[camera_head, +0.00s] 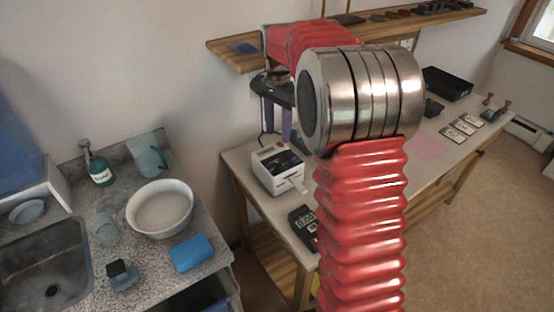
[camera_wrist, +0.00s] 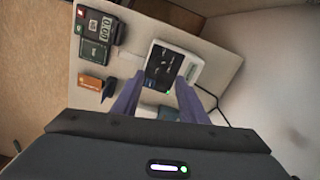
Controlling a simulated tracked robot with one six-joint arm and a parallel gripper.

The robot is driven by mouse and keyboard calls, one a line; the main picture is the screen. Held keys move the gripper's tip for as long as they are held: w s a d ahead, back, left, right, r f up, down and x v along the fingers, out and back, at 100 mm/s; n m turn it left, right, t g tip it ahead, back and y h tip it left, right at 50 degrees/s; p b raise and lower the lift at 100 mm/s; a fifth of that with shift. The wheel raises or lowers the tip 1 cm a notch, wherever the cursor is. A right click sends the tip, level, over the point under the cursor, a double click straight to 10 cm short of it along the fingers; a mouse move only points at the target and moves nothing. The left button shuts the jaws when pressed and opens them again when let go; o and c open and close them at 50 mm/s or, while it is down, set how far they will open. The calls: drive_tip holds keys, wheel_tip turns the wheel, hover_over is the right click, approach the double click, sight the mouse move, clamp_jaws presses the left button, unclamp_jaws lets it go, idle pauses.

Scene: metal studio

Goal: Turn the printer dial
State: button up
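The printer (camera_head: 278,168) is a white box with a dark top panel, standing near the left end of the long work table. In the wrist view the printer (camera_wrist: 195,68) lies just ahead of the fingers, with a small green light on its dark panel. I cannot make out the dial clearly. My gripper (camera_head: 277,130) has two purple fingers pointing down above the printer. In the wrist view my gripper (camera_wrist: 158,102) is open, with a gap between the fingers and nothing held. The fingertips look apart from the printer.
A dark device with a digital display (camera_head: 304,222) stands on the table (camera_head: 240,170) in front of the printer. A wooden shelf (camera_head: 228,56) hangs on the wall above. A sink counter with a white bowl (camera_head: 160,208) is at left. A pink sheet (camera_head: 428,147) lies farther right.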

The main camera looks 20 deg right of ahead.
sight(278, 163)
wheel_tip(278, 163, down, 12)
drive_tip(key=shift+f, duration=0.1)
idle(0.8)
drive_tip(key=shift+c, duration=0.6)
clamp_jaws()
drive_tip(key=shift+a, duration=0.15)
